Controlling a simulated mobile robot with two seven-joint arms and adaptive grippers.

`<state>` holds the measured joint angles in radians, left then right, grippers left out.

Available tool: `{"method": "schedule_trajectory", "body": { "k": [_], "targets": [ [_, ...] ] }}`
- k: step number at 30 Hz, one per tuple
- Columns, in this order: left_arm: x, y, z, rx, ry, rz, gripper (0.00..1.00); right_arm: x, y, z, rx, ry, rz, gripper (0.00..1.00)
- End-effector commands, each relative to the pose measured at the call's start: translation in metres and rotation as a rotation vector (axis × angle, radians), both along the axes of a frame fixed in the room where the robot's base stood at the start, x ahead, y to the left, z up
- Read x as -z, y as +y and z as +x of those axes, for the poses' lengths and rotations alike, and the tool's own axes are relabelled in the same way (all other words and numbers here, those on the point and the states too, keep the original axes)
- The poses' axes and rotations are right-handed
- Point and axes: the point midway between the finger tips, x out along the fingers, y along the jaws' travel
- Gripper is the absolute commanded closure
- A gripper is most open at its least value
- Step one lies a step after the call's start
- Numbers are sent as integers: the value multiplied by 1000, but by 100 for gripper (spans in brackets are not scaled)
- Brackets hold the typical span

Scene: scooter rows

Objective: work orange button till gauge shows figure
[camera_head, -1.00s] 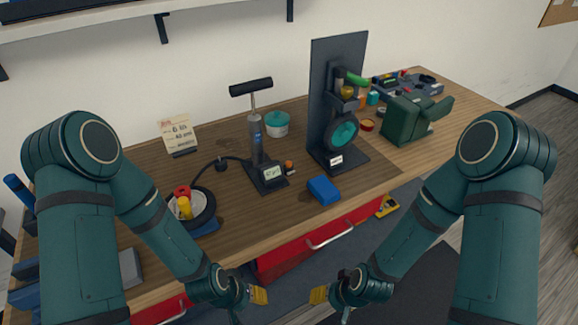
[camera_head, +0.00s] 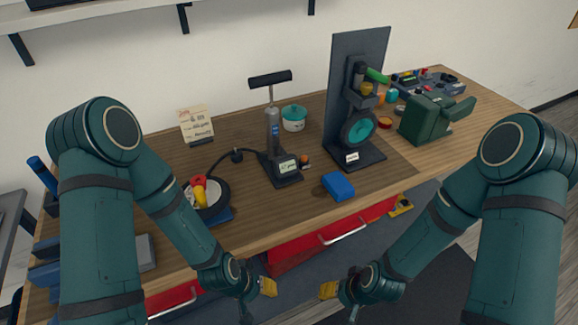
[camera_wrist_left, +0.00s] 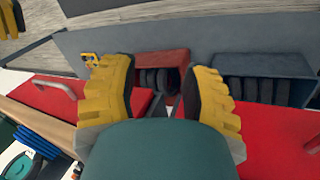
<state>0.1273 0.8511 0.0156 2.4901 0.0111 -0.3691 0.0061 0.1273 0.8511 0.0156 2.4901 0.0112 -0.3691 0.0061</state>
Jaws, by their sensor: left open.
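The orange button (camera_head: 305,156) is a small knob at the right of the pump's base. The gauge (camera_head: 288,167) is a pale display on that base; its digits are too small to read surely. The upright pump (camera_head: 273,130) has a black T-handle. A note card (camera_head: 196,123) with handwritten lines stands at the back left. My left gripper (camera_head: 268,287) is open and empty, below the table's front edge and well away from the button; its yellow fingers show apart in the left wrist view (camera_wrist_left: 162,100). My right gripper (camera_head: 327,290) hangs beside it; its opening is unclear.
A black hose runs from the pump to a round dish (camera_head: 217,207) with red and yellow items. A blue block (camera_head: 338,186) lies near the front edge. A black stand (camera_head: 357,110) with a teal wheel and a green machine (camera_head: 425,118) are right. Red drawers (camera_head: 330,235) sit below.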

Motion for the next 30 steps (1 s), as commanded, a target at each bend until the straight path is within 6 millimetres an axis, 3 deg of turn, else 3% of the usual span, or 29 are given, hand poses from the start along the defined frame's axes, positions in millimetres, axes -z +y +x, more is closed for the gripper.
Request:
{"method": "schedule_trajectory", "body": {
  "k": [11, 12, 15, 16, 30],
  "targets": [
    [0, 0, 0, 0, 0, 0, 53, 0, 0, 0, 0, 0, 0, 47],
    [0, 0, 0, 0, 0, 0, 58, 0, 0, 0, 0, 0, 0, 47],
    [0, 0, 0, 0, 0, 0, 93, 0, 0, 0, 0, 0, 0, 47],
    [0, 0, 0, 0, 0, 0, 100, 0, 0, 0, 0, 0, 0, 47],
    [0, 0, 0, 0, 0, 0, 100, 0, 0, 0, 0, 0, 0, 47]
  ]
}}
